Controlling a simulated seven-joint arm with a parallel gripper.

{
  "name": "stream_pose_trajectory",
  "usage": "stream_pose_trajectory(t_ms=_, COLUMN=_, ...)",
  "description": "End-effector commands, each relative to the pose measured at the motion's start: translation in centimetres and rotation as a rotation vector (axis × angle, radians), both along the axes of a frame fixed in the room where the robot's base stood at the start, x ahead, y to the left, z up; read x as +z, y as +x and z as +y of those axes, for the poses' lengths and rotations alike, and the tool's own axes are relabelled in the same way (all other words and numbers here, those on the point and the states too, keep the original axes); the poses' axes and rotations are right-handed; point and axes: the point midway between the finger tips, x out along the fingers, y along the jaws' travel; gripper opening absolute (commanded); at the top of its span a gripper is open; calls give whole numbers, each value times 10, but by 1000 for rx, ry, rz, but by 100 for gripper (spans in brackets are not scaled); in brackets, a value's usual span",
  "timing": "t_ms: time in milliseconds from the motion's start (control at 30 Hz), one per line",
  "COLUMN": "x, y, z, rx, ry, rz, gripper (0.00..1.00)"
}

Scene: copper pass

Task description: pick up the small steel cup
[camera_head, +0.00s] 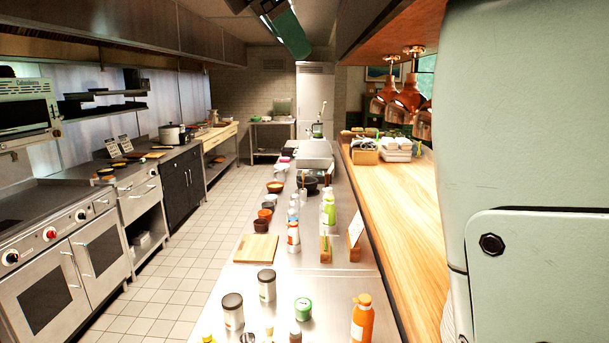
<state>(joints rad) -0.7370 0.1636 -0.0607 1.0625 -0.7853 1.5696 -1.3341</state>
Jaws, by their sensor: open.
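I cannot make out the small steel cup for certain in the head view. A small dark-topped item (247,338) at the bottom edge of the steel counter (325,283) is cut off, and I cannot tell what it is. I see no gripper fingers. A green and dark grey part (288,33) hangs into the top of the view, and I cannot tell whether it belongs to my arm.
A green-lidded jar (303,309) and an orange bottle (362,318) stand near the front. A wooden board (256,248) lies behind the jars. Bowls and bottles line the counter farther back. A wooden ledge (398,205) runs along the right. My pale green arm blocks the far right.

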Motion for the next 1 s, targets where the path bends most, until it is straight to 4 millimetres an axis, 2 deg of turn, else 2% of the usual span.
stream_pose_trajectory(t_ms=33, x=-3, y=6, z=24, rx=75, ry=-85, rz=9, gripper=73)
stream_pose_trajectory(t_ms=100, x=-4, y=12, z=49, rx=160, ry=-194, rz=18, gripper=73)
stream_pose_trajectory(t_ms=300, x=-9, y=17, z=115, rx=356, ry=-475, rz=36, gripper=73)
stream_pose_trajectory(t_ms=500, x=-14, y=10, z=179, rx=511, ry=-732, rz=42, gripper=73)
stream_pose_trajectory(t_ms=567, x=-21, y=12, z=170, rx=498, ry=-719, rz=45, gripper=73)
stream_pose_trajectory(t_ms=733, x=-45, y=11, z=169, rx=499, ry=-716, rz=46, gripper=73)
stream_pose_trajectory(t_ms=867, x=-70, y=12, z=169, rx=498, ry=-715, rz=47, gripper=73)
stream_pose_trajectory(t_ms=1000, x=-104, y=11, z=168, rx=498, ry=-714, rz=49, gripper=73)
